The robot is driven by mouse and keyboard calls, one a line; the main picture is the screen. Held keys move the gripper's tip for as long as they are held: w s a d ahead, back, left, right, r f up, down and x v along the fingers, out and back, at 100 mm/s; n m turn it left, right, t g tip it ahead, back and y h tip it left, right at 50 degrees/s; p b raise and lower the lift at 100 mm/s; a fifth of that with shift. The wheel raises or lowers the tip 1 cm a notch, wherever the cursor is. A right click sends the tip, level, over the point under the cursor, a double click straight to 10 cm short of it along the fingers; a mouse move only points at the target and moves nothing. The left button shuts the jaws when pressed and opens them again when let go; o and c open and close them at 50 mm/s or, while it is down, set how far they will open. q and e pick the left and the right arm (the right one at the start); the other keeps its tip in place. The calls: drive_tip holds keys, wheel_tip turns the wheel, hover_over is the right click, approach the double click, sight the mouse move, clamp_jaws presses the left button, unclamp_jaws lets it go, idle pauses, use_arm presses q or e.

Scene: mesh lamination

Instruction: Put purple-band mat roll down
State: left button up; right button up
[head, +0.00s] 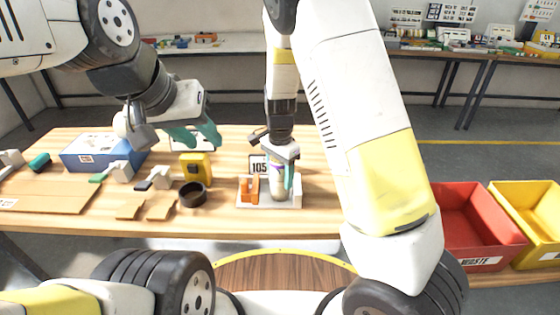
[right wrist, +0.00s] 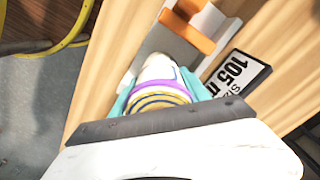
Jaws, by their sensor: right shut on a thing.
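The purple-band mat roll (head: 276,185) is a pale upright cylinder with a purple band; in the right wrist view the roll (right wrist: 160,75) also shows blue and yellow rings. My right gripper (head: 283,178) is shut on it from above, with teal fingers on both sides. The roll's lower end is at the grey-white fixture (head: 292,205), beside its orange block (head: 249,190); I cannot tell whether it bears on the base. My left gripper (head: 196,135) is open and empty above the table, to the left.
A "105" size card (head: 260,165) stands behind the fixture. A dark ring (head: 193,195), a yellow device (head: 196,167), brown pieces (head: 130,209) and a blue box (head: 100,153) lie to the left. Red (head: 470,225) and yellow (head: 530,215) bins stand at the right.

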drive_tip(key=o, duration=1.6)
drive_tip(key=shift+f, duration=0.15)
wheel_tip(320, 180, up, 12)
drive_tip(key=shift+f, duration=0.1)
drive_tip(key=s+d+r+n+t, duration=0.2)
drive_tip(key=s+d+r+n, duration=0.1)
drive_tip(key=s, duration=0.3)
drive_tip(key=s+d+r+n+t+y, duration=0.1)
drive_tip(key=s+d+r+n+t, duration=0.1)
drive_tip(key=s+d+r, duration=0.4)
drive_tip(key=s+d+r+n+t+y, duration=0.1)
drive_tip(key=s+d+r+n+t, duration=0.1)
drive_tip(key=s+d+r+n, duration=0.2)
drive_tip(key=shift+s+d+r+n, duration=0.1)
drive_tip(key=shift+s+d+r, duration=0.15)
drive_tip(key=shift+s, duration=0.35)
drive_tip(key=shift+s+d+r+n, duration=0.15)
drive_tip(key=shift+s+r, duration=0.1)
drive_tip(key=shift+s, duration=0.4)
drive_tip(key=shift+s+d+r+n, duration=0.1)
drive_tip(key=shift+s+d+r, duration=0.15)
drive_tip(key=shift+s, duration=0.35)
